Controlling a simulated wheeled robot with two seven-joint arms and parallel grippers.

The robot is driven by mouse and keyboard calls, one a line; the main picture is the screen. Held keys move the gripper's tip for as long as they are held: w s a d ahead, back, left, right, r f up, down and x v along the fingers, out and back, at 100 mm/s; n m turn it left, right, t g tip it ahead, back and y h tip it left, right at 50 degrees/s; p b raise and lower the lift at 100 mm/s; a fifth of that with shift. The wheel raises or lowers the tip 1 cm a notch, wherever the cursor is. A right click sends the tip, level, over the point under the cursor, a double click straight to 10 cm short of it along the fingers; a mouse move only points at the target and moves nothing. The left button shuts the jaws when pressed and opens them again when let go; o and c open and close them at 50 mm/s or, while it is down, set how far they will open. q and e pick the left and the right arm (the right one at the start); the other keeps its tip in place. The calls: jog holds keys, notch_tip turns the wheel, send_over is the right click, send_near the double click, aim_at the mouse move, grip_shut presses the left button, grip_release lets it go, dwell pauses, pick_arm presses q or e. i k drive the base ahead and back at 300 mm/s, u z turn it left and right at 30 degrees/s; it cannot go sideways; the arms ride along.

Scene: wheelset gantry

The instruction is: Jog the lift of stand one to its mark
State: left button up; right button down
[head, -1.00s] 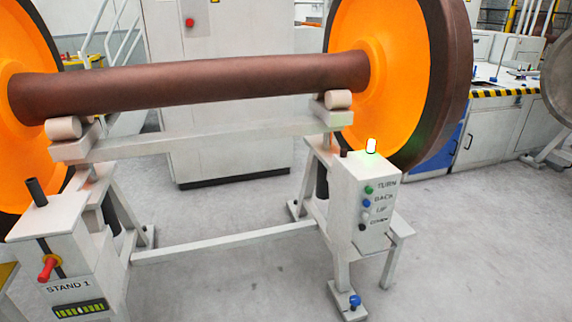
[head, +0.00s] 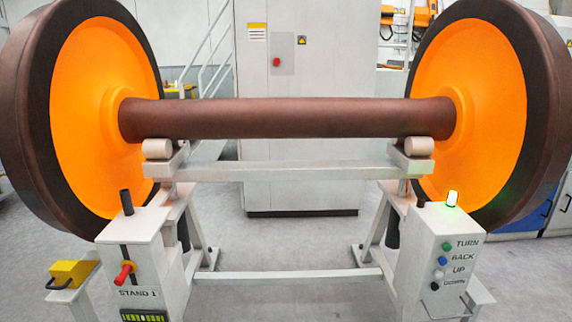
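Stand one, labelled STAND 1, fills the middle of the head view. Its lift beam (head: 290,172) carries rollers (head: 157,149) under the brown axle (head: 280,118) of a wheelset with orange-faced wheels (head: 105,115). The left box (head: 135,235) has a red-knobbed lever (head: 123,272) in a slot, a black post on top and a green-barred display (head: 143,316) at the picture's lower edge. The right control box (head: 440,255) has buttons labelled TURN, BACK, UP (head: 438,275) and DOWN (head: 435,286), with a lit green lamp (head: 451,198) on top. Neither gripper shows.
A yellow block (head: 73,273) with a dark handle sits at the lower left. A grey cabinet (head: 300,180) with a red button stands behind the axle. A low crossbar (head: 288,275) joins the stand's legs. Grey floor is open in front of and between the legs.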

aim_at(434, 286)
jog(key=z, duration=0.55)
jog(key=k, duration=0.65)
jog(key=z, duration=1.2)
jog(key=i, duration=1.5)
jog(key=u, duration=1.05)
jog(key=i, duration=0.6)
jog(key=u, duration=0.65)
